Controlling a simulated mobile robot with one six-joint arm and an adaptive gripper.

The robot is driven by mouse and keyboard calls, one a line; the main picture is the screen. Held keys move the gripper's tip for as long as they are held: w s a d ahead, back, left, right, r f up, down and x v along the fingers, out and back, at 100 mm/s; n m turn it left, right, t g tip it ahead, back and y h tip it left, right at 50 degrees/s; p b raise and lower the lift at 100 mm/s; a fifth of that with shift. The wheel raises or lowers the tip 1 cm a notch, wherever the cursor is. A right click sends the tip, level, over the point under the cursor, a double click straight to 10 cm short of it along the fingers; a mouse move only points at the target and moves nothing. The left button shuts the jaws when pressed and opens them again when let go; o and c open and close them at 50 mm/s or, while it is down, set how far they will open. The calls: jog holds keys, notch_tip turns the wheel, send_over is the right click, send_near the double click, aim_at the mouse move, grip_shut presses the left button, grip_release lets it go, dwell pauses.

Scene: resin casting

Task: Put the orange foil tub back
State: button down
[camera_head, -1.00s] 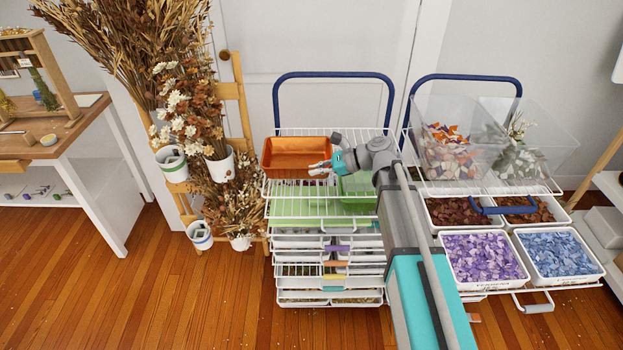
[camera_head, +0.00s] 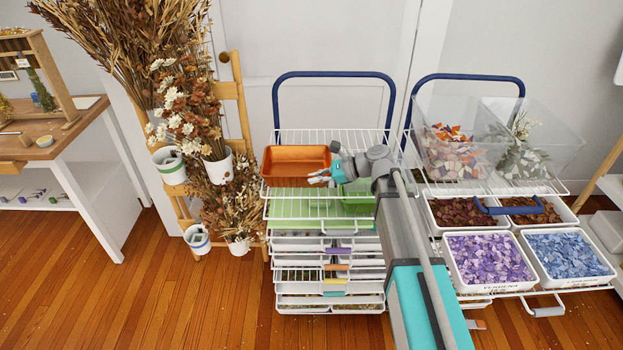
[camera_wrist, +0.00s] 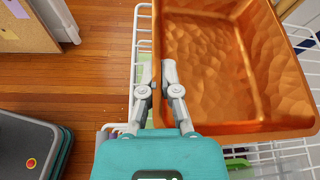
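The orange foil tub (camera_head: 296,160) is an empty, open, coppery-orange rectangular tray with crinkled walls. In the head view it is level at the left end of the cart's white wire top shelf (camera_head: 350,137). I cannot tell whether its base touches the wires. My gripper (camera_head: 322,176) is at the tub's right side. In the wrist view the two grey fingers of my gripper (camera_wrist: 161,72) are close together on either side of a wall of the tub (camera_wrist: 205,60), and appear shut on it. The part between the fingertips is hidden.
Green trays (camera_head: 300,209) and stacked drawers stand below in the same cart. A second cart at the right holds clear bins (camera_head: 450,150) and tubs of purple (camera_head: 487,258) and blue chips. Dried flowers (camera_head: 215,160) stand close at the left. Behind the tub, the wire shelf is bare.

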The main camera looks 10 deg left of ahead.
jog(key=shift+f, duration=0.15)
jog(key=c, duration=0.8)
grip_release()
jog(key=shift+d+r, duration=0.1)
jog(key=shift+r, duration=0.2)
jog(key=shift+d+r, duration=0.1)
jog(key=shift+d, duration=0.25)
jog(key=p+v, duration=0.4)
jog(key=v, duration=0.7)
